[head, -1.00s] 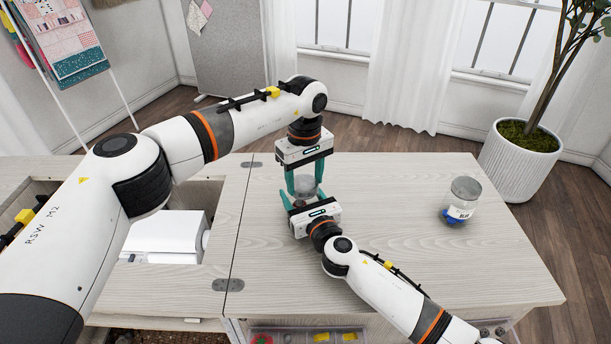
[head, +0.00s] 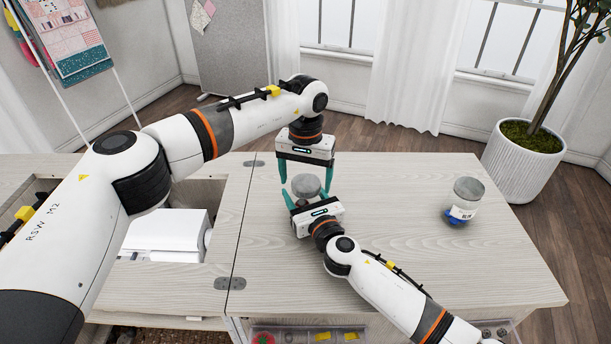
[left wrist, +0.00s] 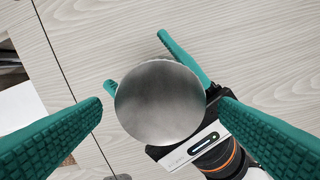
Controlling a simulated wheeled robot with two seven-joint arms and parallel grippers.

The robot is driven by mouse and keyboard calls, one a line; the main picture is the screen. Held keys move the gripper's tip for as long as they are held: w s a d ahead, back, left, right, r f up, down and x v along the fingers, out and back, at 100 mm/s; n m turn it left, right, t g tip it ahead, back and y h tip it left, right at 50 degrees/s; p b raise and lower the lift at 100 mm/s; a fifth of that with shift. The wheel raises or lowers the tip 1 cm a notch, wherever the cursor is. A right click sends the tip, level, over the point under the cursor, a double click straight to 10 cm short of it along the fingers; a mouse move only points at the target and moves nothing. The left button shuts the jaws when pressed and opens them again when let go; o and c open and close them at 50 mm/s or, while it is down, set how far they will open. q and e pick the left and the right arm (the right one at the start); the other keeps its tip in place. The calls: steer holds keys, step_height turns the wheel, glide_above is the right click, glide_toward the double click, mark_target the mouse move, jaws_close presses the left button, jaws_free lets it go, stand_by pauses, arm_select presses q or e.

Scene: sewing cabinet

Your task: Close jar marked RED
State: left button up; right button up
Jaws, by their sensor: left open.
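A jar with a round grey metal lid (head: 306,185) stands near the middle of the table; the lid also shows large in the left wrist view (left wrist: 160,102). Its body and any label are hidden. My left gripper (head: 306,186) points down over it, open, with one teal finger on each side of the lid and apart from it. The left fingers also show in the left wrist view (left wrist: 160,118). My right gripper (head: 303,195) comes in low from the front, its fingers around the jar's sides and seemingly shut on it.
The wooden table top (head: 400,180) is otherwise clear. At left is an open cabinet well with a white machine (head: 165,235). A potted plant (head: 520,165) stands beyond the table.

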arm_select(q)
step_height(320, 180, up, 12)
stand_by(0.5)
arm_select(e)
steer(key=o, duration=2)
steer(key=shift+c, duration=0.2)
steer(key=shift+s, duration=0.1)
arm_select(q)
steer(key=shift+r+p, duration=0.55)
arm_select(e)
steer(key=v, duration=1.2)
